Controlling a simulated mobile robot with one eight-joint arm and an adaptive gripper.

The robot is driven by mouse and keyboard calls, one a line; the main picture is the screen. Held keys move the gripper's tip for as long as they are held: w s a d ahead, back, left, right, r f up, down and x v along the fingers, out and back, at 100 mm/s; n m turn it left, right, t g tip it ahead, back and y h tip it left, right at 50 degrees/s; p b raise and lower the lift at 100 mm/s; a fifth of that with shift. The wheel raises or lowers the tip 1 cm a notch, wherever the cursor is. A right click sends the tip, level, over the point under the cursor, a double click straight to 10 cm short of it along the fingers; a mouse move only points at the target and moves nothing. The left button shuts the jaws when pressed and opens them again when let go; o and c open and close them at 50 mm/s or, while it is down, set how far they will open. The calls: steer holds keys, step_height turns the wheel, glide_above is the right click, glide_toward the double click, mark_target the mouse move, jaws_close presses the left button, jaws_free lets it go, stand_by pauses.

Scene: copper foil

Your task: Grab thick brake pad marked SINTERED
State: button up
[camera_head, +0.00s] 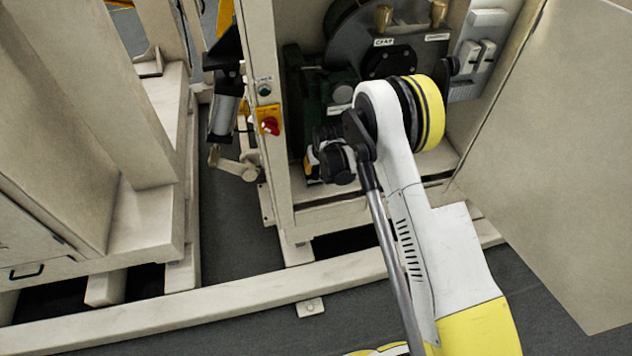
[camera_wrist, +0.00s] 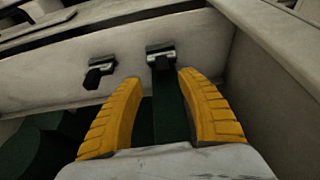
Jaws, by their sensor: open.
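My gripper (camera_wrist: 160,82) is open, with its two yellow ribbed fingers apart in the wrist view. A dark green strip (camera_wrist: 168,105) lies between the fingers in that picture, below a dark block in a metal clip (camera_wrist: 160,52). A second dark block (camera_wrist: 97,76) sits in a similar clip to the left. I read no SINTERED marking, so I cannot tell which piece, if any, is the thick brake pad. I see no contact between the fingers and these pieces. In the head view, my arm reaches into an open cabinet, and my wrist hides most of the gripper there.
The cabinet (camera_head: 265,110) holds a dark round machine (camera_head: 345,58) with small labels. Its open door (camera_head: 560,150) stands at the right. A red knob on a yellow plate (camera_head: 269,123) is on the left post. A beige wall rises close at the right in the wrist view.

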mark_target(315, 171)
steer(key=b+x, duration=0.1)
steer(key=x, duration=0.1)
steer(key=b+x, duration=0.2)
steer(key=x, duration=0.1)
steer(key=shift+w+a+f, duration=0.15)
steer(key=shift+a+f, duration=0.15)
steer(key=shift+a, duration=0.1)
steer(key=shift+r, duration=0.1)
jaws_close()
